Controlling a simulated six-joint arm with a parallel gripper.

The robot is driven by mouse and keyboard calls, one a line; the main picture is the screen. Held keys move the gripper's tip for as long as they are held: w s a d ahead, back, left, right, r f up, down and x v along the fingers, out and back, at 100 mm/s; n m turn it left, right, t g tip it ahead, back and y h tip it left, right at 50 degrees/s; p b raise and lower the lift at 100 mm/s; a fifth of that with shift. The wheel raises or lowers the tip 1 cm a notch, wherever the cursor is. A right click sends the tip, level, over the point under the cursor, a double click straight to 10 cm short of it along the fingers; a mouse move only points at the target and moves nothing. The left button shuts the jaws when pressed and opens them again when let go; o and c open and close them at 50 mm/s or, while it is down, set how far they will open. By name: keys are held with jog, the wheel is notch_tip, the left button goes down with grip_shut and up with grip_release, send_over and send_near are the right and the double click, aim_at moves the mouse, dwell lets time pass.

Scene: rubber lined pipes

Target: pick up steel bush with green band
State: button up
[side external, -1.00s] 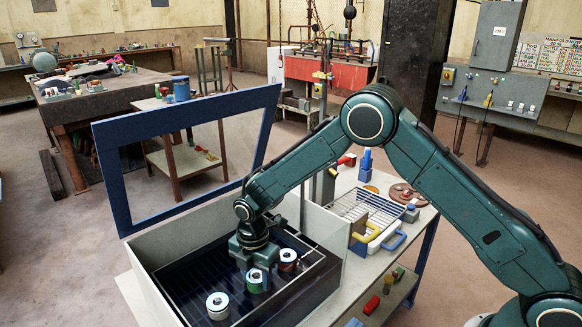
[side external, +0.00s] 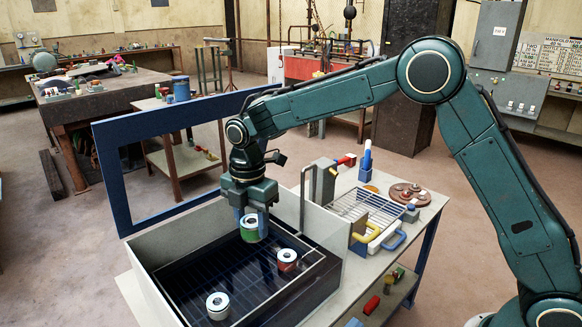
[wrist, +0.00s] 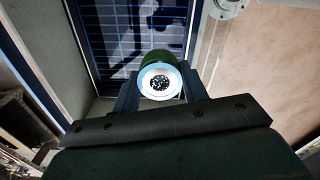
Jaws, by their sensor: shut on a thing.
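The steel bush with the green band (side external: 249,229) is held between the fingers of my gripper (side external: 254,222), raised above the dark gridded tray. In the wrist view the bush (wrist: 161,80) shows its pale round end, with green along its upper side, between the two fingers (wrist: 160,92). A bush with a red band (side external: 287,260) stands in the tray at the right. Another pale bush (side external: 218,304) stands in the tray at the front left; its band is hard to make out.
The open box (side external: 190,240) has pale walls and a raised blue frame lid (side external: 113,180) behind. To the right on the bench are a wire rack (side external: 362,206), a yellow handle (side external: 378,232) and a brown disc (side external: 403,193).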

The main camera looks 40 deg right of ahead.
aim_at(252, 221)
jog(key=shift+r, duration=1.85)
